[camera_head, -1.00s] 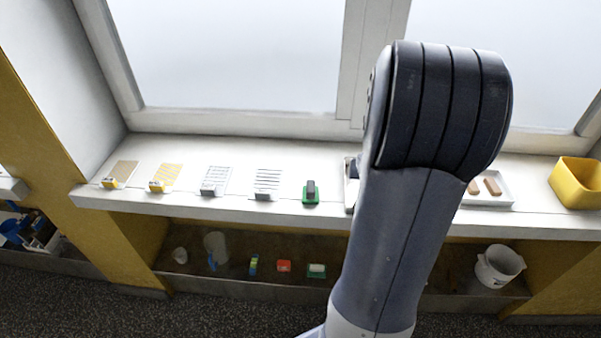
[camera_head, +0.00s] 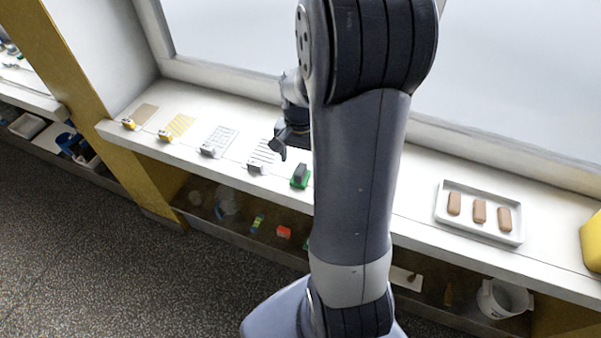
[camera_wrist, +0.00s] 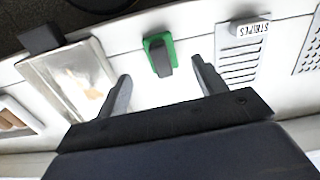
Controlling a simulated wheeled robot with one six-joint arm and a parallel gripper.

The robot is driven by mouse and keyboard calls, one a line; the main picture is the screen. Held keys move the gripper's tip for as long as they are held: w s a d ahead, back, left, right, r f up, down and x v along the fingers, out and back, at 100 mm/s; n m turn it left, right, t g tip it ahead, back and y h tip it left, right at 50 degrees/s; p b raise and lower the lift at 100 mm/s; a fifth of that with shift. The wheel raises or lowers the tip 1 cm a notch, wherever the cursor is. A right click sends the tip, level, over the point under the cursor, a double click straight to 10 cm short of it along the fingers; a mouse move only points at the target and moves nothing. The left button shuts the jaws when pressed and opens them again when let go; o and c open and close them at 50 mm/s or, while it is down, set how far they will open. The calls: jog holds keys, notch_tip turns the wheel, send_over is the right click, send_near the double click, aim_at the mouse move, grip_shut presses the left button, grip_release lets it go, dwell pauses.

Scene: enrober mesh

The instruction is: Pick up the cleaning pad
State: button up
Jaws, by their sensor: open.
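The cleaning pad, which I take to be the green pad with a dark grip block on top (camera_head: 298,183), lies on the white sill, partly beside my arm. In the wrist view the green pad (camera_wrist: 151,42) lies ahead of the gap between my fingers, apart from them. My gripper (camera_wrist: 160,72) is open and empty, with one finger to each side of the gap. In the head view my gripper (camera_head: 281,150) hangs above the sill, up and left of the pad, its fingers partly unclear.
A striped mesh plate (camera_head: 262,155) with a label block lies left of the pad; a shiny tray (camera_wrist: 62,92) lies on its other side. A white tray (camera_head: 438,212) with brown bars and a yellow bin (camera_head: 591,245) stand further right. A lower shelf holds small items.

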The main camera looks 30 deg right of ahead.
aim_at(300, 169)
jog(key=shift+w+d+f+p, duration=0.1)
jog(key=shift+f+p, duration=0.15)
jog(key=shift+f, duration=1.35)
jog(key=shift+w+f+p, duration=0.1)
jog(key=shift+f+p, duration=0.15)
jog(key=shift+f, duration=1.35)
jog(key=c, duration=1.1)
